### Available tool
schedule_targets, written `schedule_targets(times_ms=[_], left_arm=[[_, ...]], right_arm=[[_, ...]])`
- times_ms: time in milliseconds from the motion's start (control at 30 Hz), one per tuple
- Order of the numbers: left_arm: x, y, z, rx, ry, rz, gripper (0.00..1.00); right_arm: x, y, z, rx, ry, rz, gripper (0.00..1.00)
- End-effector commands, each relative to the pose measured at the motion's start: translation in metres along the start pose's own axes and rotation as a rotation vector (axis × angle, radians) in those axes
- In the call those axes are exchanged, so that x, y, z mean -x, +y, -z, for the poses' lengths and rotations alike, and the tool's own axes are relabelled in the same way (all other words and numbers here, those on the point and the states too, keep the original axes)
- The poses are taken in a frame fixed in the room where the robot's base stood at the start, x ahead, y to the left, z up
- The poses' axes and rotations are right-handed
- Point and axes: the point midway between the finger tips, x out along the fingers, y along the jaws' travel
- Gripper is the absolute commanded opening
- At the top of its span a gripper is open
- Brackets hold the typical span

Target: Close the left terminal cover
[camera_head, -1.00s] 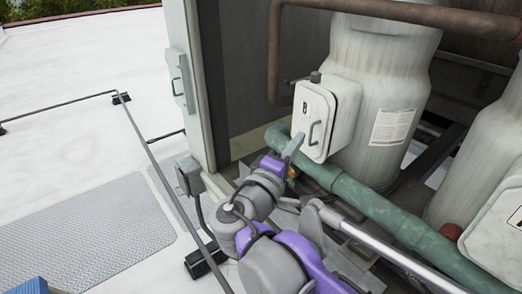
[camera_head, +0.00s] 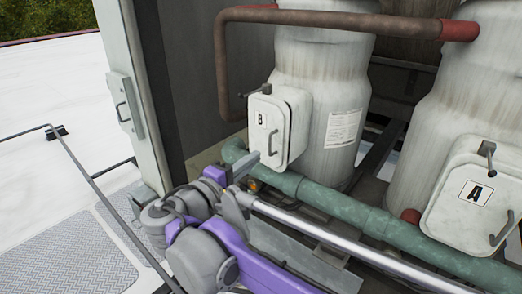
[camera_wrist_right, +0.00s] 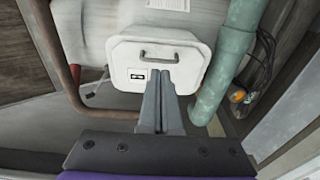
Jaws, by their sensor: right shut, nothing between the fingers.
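The left terminal cover (camera_head: 268,122) is a white panel marked B with a grey handle, on the front of the left white tank. It sits up against its box; I cannot tell whether it is fully flush. It also shows in the right wrist view (camera_wrist_right: 190,62), with its handle facing me. My right gripper (camera_head: 258,160) is shut and empty, its fingertips at the cover's lower left edge in the head view. In the right wrist view the fingers (camera_wrist_right: 160,82) overlap the cover beside the B label; contact is unclear. My left gripper is not in view.
A second cover marked A (camera_head: 470,200) is on the right tank. A green pipe (camera_head: 330,200) runs below both covers, and a rusty pipe (camera_head: 320,18) passes above. A grey cabinet door edge (camera_head: 125,100) stands at left. Open white roof lies beyond it.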

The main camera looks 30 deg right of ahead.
Motion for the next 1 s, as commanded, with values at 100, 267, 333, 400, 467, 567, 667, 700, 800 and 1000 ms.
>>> schedule_targets(times_ms=[100, 267, 333, 400, 467, 567, 667, 700, 800, 1000], left_arm=[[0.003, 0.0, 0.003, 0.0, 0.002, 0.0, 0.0], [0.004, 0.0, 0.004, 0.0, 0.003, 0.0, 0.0], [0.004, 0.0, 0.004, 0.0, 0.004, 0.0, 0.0], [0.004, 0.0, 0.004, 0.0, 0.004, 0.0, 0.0], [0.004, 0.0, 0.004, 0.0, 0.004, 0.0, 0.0], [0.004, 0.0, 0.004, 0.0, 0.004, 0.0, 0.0], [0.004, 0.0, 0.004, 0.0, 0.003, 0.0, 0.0], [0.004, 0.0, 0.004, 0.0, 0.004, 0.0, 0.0], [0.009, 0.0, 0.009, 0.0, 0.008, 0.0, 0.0], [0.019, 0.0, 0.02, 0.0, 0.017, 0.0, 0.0]], right_arm=[[-0.021, 0.001, -0.001, -0.001, -0.004, -0.001, 0.0], [-0.038, 0.001, 0.0, -0.001, -0.001, -0.001, 0.0], [-0.041, 0.0, 0.0, -0.001, 0.0, 0.0, 0.0], [-0.043, 0.0, 0.0, -0.001, 0.0, 0.0, 0.0], [-0.043, 0.0, 0.0, -0.001, 0.001, 0.0, 0.0], [-0.043, 0.0, 0.0, -0.001, 0.001, 0.0, 0.0], [-0.043, 0.0, 0.0, -0.001, 0.001, 0.0, 0.0], [-0.043, 0.0, 0.0, -0.001, 0.001, 0.0, 0.0], [-0.048, 0.002, -0.004, -0.002, -0.001, -0.001, 0.0], [-0.059, 0.002, -0.013, -0.002, 0.0, -0.001, 0.0]])
